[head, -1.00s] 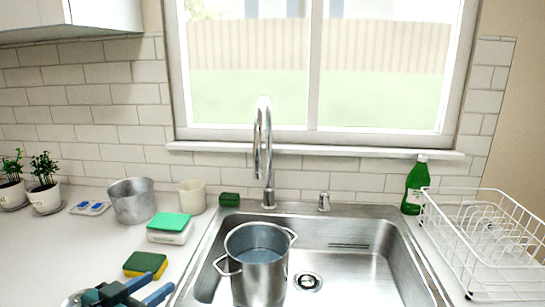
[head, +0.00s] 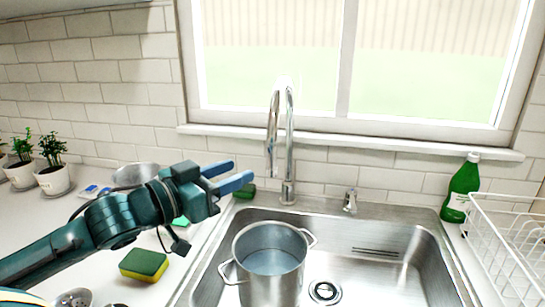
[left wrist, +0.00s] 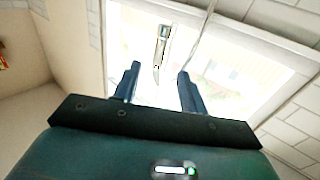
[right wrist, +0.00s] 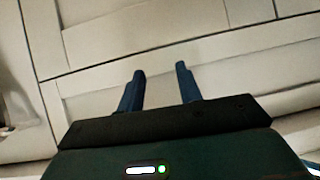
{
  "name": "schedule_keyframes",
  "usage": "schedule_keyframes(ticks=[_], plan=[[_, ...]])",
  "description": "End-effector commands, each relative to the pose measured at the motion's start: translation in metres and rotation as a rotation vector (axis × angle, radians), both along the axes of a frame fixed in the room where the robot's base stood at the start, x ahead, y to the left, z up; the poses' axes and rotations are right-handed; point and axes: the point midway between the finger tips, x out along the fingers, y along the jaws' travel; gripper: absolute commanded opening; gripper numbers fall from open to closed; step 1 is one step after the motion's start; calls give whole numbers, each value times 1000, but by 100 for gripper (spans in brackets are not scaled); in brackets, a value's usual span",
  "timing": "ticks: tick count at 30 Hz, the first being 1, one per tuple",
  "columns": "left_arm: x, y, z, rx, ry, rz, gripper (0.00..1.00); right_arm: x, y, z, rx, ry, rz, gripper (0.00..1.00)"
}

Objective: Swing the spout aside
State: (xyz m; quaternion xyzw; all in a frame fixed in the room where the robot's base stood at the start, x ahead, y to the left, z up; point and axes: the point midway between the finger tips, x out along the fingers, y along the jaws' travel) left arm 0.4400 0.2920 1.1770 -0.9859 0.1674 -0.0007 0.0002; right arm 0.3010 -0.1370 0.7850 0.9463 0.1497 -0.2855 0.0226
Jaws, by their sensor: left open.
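The chrome faucet has a tall arched spout (head: 273,125) whose free end hangs toward the front left of its post (head: 289,165), above the back of the sink. My left gripper (head: 243,173) is open and empty, left of the spout at about the height of its lower end, apart from it. In the left wrist view the spout end (left wrist: 163,45) shows beyond the open fingers (left wrist: 158,70), roughly in line with the gap. My right gripper (right wrist: 160,69) is open and empty, facing pale cabinet fronts, out of the head view.
A steel pot (head: 268,270) of water stands in the sink basin (head: 385,265). A small chrome fitting (head: 350,201) is right of the faucet. A green bottle (head: 460,190) and white dish rack (head: 505,245) stand right. A sponge (head: 144,264) lies on the left counter.

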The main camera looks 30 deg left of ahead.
Motion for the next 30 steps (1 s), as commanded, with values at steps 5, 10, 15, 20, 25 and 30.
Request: schedule_keyframes(ticks=[5,10,15,20,25,30], plan=[[15,-5,2,-3,-2,1,42,1,0,4,0,-3,0,35],[30,-9,3,-4,-2,3,42,3,-1,9,-2,-7,-1,35],[46,-15,3,-3,-2,2,42,4,-3,11,-7,-2,-6,35],[64,-21,3,-5,-2,3,42,4,-6,13,-12,10,-14,35],[82,-27,3,-4,-1,2,42,2,-10,11,-19,28,-25,35],[94,-32,1,-1,0,1,42,2,-13,11,-22,34,-35,35]])
